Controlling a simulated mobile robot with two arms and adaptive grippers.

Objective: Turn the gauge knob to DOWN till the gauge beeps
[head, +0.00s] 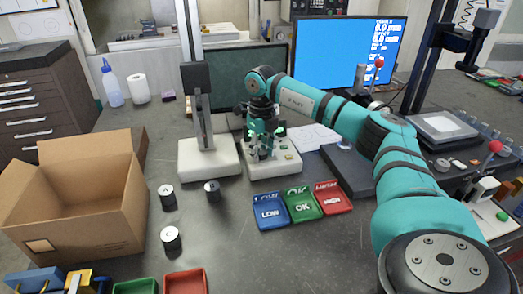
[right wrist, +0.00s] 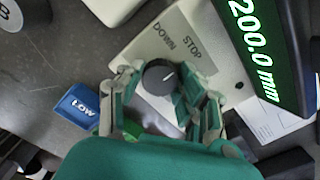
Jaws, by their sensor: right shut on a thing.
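The gauge stand (head: 203,150) has a white base and an upright column. The white control box (head: 287,160) stands just right of it. In the right wrist view the dark round knob (right wrist: 158,78) sits on this box, near the printed words DOWN (right wrist: 163,37) and STOP (right wrist: 192,48). Its white mark points up and right, on the STOP side. My right gripper (head: 264,150) is over the box, its fingers (right wrist: 157,84) shut around the knob and touching its sides. A display (right wrist: 252,45) reads 200.0 mm. My left gripper is not in view.
Blue LOW (head: 270,212), green OK (head: 304,204) and red (head: 333,198) trays lie in front of the box. Dark cylinders with pale tops (head: 171,238) stand left of them. An open cardboard box (head: 112,212) stands at left.

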